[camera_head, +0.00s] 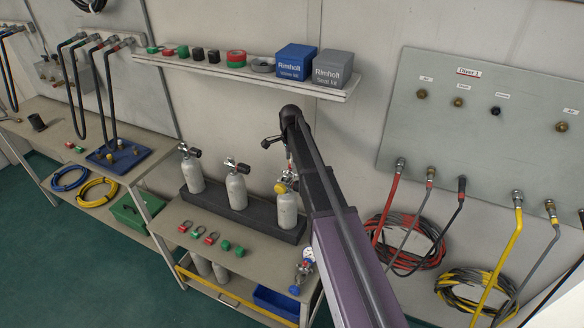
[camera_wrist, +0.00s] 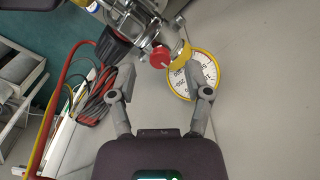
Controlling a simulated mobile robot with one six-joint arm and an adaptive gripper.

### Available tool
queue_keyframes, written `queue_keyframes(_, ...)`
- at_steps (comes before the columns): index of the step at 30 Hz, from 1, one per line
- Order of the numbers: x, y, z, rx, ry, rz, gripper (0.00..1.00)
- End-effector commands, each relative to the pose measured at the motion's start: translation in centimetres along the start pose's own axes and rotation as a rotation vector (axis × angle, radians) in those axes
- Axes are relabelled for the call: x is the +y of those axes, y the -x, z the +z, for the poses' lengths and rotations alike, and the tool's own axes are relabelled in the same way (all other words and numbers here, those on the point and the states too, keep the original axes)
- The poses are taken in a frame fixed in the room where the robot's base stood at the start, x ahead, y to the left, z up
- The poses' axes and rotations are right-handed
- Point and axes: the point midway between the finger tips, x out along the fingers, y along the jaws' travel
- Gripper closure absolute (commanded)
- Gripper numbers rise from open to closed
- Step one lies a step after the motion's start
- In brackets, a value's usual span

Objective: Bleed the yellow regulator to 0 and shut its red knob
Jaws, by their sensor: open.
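In the wrist view, the red knob (camera_wrist: 160,57) sits just beyond and between my two open fingertips. The yellow regulator (camera_wrist: 180,54) is right beside it, joined to metal fittings at the top. A yellow-rimmed gauge (camera_wrist: 199,74) with a white dial lies behind my right finger, which covers part of it. My gripper (camera_wrist: 166,84) is open and holds nothing. In the head view, the yellow regulator (camera_head: 280,188) shows on the third cylinder (camera_head: 287,212); my arm hides much of this area. The needle reading is too small to tell.
Two more grey cylinders (camera_head: 236,190) stand on the same dark rack to the left. A cart top with red and green tags (camera_head: 211,238) lies in front. Hoses (camera_head: 409,240) hang from the wall panel at right. A shelf (camera_head: 240,72) with boxes runs above.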

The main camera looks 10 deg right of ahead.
Motion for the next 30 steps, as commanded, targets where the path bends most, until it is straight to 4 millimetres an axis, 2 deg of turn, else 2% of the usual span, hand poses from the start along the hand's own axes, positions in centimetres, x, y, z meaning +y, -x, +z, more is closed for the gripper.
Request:
queue_keyframes(1,0.0,-0.64,-0.02,0.0,0.0,0.0,0.36)
queue_keyframes(6,0.01,-1.25,-0.05,0.0,0.0,0.0,0.36)
queue_keyframes(20,0.02,-1.4,-0.13,0.0,-0.001,0.0,0.36)
queue_keyframes(23,0.02,-1.4,-0.14,0.0,-0.002,0.0,0.63)
queue_keyframes(24,0.02,-1.4,-0.15,0.0,-0.002,0.0,0.75)
queue_keyframes(27,0.03,-1.4,-0.16,0.0,-0.002,0.0,1.0)
queue_keyframes(30,0.03,-1.4,-0.17,0.0,-0.002,0.0,1.0)
